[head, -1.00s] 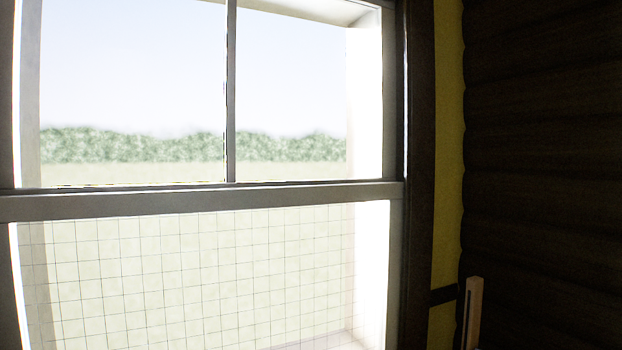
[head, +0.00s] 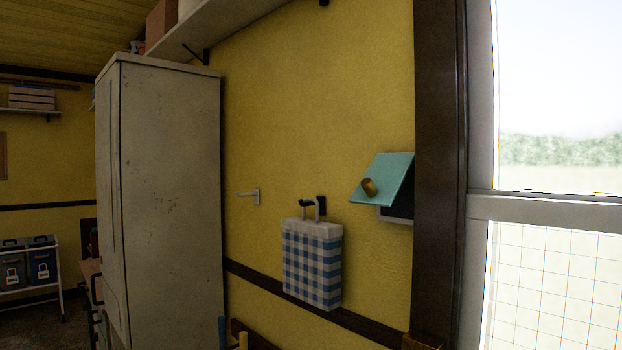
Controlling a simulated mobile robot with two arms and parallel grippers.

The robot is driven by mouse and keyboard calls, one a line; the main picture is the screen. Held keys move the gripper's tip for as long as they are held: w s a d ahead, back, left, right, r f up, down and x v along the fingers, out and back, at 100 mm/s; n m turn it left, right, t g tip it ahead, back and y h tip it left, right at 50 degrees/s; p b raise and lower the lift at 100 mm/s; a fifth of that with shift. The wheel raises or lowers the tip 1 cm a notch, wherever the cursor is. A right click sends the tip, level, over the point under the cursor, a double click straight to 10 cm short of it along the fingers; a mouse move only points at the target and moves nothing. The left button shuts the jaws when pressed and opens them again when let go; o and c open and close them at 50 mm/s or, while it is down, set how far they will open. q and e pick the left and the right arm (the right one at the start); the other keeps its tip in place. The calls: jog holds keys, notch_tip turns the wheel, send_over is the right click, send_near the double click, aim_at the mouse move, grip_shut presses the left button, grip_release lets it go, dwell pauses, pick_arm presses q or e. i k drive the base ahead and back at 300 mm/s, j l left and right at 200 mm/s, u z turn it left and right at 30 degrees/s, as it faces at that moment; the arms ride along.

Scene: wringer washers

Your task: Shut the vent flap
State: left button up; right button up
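The vent flap (head: 387,179) is a teal panel with a round brass knob (head: 369,187) on the yellow wall, just left of the dark window post. It is tilted open: its lower edge stands out from the wall. A dark opening in a pale frame (head: 397,214) shows below and behind it. Neither of my grippers is in view.
A blue checked bag (head: 312,264) hangs on the wall below and left of the flap. A small wall hook (head: 249,196) is further left. A tall pale cabinet (head: 165,200) stands at the left. A window (head: 555,180) is at the right.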

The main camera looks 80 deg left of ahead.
aim_at(380, 184)
jog(key=u, duration=2.3)
